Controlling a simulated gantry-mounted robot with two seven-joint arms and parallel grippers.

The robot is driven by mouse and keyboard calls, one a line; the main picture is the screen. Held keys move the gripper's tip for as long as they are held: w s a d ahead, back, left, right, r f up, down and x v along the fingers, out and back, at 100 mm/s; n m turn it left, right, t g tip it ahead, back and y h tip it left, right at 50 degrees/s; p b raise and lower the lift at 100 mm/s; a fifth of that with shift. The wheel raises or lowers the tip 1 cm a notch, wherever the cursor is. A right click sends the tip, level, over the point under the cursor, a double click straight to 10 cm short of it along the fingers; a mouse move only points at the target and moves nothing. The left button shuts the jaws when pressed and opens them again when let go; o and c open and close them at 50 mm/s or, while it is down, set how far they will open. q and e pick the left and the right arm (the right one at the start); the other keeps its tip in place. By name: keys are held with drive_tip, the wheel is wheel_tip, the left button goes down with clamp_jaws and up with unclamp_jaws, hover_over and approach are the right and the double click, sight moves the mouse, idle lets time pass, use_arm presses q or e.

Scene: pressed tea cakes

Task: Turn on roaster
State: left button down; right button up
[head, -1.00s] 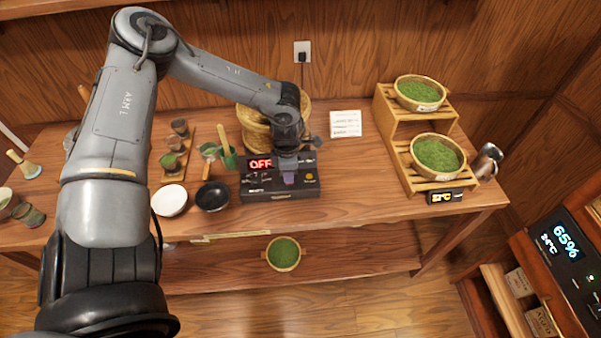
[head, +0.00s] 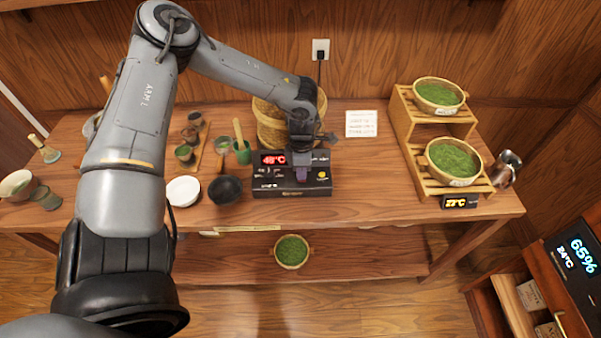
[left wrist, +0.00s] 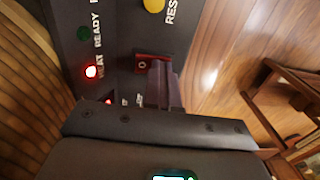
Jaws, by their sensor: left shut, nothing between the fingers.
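The roaster's black control box (head: 292,189) sits at the table's front edge. Its red display (head: 273,159) reads about 48°C in the head view. In the left wrist view its red HEAT lamp (left wrist: 91,72) is lit and the green READY lamp (left wrist: 84,33) looks dark. My left gripper (head: 302,174) is shut and empty, with its fingertips at the box's front panel. In the left wrist view the fingers (left wrist: 163,85) are at the red-framed switch (left wrist: 150,64) and cover part of it. A yellow button (left wrist: 154,5) is beside it. My right gripper is not in view.
Woven baskets (head: 270,125) stand behind the box. A black bowl (head: 225,190), a white bowl (head: 183,191) and a green cup (head: 243,153) are on its left. A wooden stand (head: 405,135) with leaf-filled baskets is on the right.

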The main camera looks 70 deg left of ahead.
use_arm(q)
drive_tip(key=shift+a+f, duration=0.4)
drive_tip(key=shift+a, duration=0.15)
drive_tip(key=shift+r+p, duration=0.25)
drive_tip(key=shift+p, duration=0.05)
drive_tip(key=r+p, duration=0.2)
drive_tip(key=r, duration=0.1)
drive_tip(key=d+r+p, duration=0.1)
drive_tip(key=r, duration=0.1)
drive_tip(key=shift+w+r, duration=0.1)
wheel_tip(320, 180, up, 9)
drive_tip(key=p, duration=0.1)
drive_tip(key=shift+d, duration=0.1)
